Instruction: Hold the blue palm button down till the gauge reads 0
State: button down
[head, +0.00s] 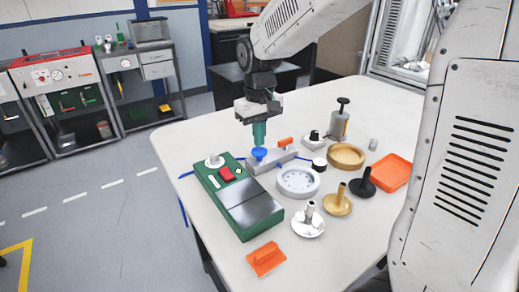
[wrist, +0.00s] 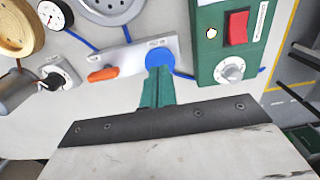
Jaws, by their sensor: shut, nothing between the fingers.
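The blue palm button (head: 259,153) sits on a grey block (head: 270,161) on the table, beside the green box. My gripper (head: 259,138) points down over the button, its green fingers shut with nothing between them. In the wrist view the fingertips (wrist: 157,72) overlap the edge of the blue button (wrist: 159,58); I cannot tell whether they touch or press it. A small black-rimmed gauge (head: 319,164) with a white face stands right of the block. It also shows in the wrist view (wrist: 53,15), but its reading is too small to make out.
The green box (head: 233,198) with a red switch (head: 227,174) stands close on the left. An orange lever (head: 284,142) is on the block's other end. A grey round housing (head: 298,182), brass parts (head: 346,155) and an orange tray (head: 391,172) crowd the right.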

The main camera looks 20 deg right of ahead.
jog(key=shift+f, duration=0.1)
jog(key=shift+f, duration=1.15)
jog(key=shift+r, duration=0.1)
dwell(0.6)
jog(key=shift+r, duration=2.65)
jog(key=s+d+r+m, duration=0.1)
jog(key=s, duration=1.2)
jog(key=s+d+r+m+t, duration=0.1)
jog(key=s+d, duration=0.1)
jog(key=s, duration=1.2)
